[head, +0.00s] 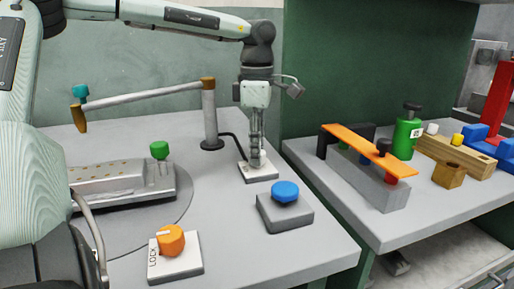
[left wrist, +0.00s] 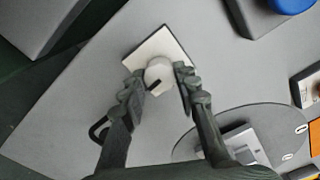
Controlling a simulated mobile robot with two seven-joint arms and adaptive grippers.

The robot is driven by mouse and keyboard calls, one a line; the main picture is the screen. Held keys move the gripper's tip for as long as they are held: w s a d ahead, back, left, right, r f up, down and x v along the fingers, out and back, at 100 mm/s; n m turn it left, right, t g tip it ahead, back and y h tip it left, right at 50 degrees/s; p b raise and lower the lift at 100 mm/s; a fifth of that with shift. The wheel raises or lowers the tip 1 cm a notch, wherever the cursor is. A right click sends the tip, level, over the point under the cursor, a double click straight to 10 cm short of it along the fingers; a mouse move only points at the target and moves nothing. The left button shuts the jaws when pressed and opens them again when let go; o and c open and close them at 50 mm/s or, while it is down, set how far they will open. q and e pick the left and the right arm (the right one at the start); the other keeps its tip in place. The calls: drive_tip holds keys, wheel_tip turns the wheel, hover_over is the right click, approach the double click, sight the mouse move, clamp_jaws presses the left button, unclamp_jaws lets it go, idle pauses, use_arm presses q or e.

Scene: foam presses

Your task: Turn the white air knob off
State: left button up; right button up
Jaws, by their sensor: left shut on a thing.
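The white air knob (left wrist: 159,74) sits on a pale square plate (left wrist: 150,52) on the grey table. A dark line marks its top. In the head view the knob (head: 262,157) is partly hidden by the fingers, and its plate (head: 262,175) shows below them. My left gripper (head: 257,155) points straight down over the plate. In the left wrist view its two fingers (left wrist: 160,82) stand on either side of the knob, shut on it. My right gripper is not in view.
A blue button on a grey box (head: 285,215) stands close by, nearer the front. An orange knob marked LOCK (head: 170,240) is at the front left. A grey post with a lever (head: 209,115) rises just left of my gripper. A second table (head: 330,192) with blocks is on the right.

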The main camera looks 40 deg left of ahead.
use_arm(q)
drive_tip(key=shift+m, duration=0.8)
drive_tip(key=o, duration=1.2)
drive_tip(key=shift+c, duration=0.2)
wheel_tip(320, 180, up, 12)
